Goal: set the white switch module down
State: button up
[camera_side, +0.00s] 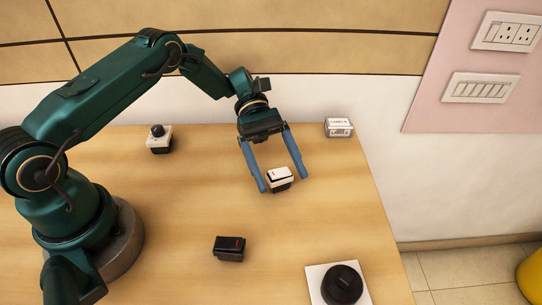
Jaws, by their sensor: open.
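The white switch module (280,175) has a white top with a small red mark and a dark lower body. It appears to rest on the wooden table (190,200), right of the middle. My gripper (285,183) is open, with its two blue fingers pointing down on either side of the module. The left finger's tip is close to the module's left side. The right finger stands apart from it on the right. Whether the left finger touches it I cannot tell.
A black switch module (229,248) lies toward the front. A white plate with a round black knob (342,285) is at front right. A white box (338,127) stands at back right, and a white-and-black knob module (159,138) at back left. Table between them is clear.

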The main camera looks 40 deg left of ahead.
aim_at(279, 171)
notch_tip(279, 171, up, 6)
jog(key=shift+s+r, duration=0.1)
jog(key=shift+r, duration=0.2)
jog(key=s+a+r+m+t+y, duration=0.3)
jog(key=s+a+m+t+y, duration=0.1)
jog(key=s+m+t+y, duration=0.1)
jog(key=s+a+r+m+t+y, duration=0.4)
jog(key=s+m+t+y, duration=0.1)
jog(key=s+m+y, duration=0.2)
jog(key=shift+s+a+r+m+t+y, duration=0.25)
jog(key=shift+s+m, duration=0.55)
jog(key=shift+s, duration=0.45)
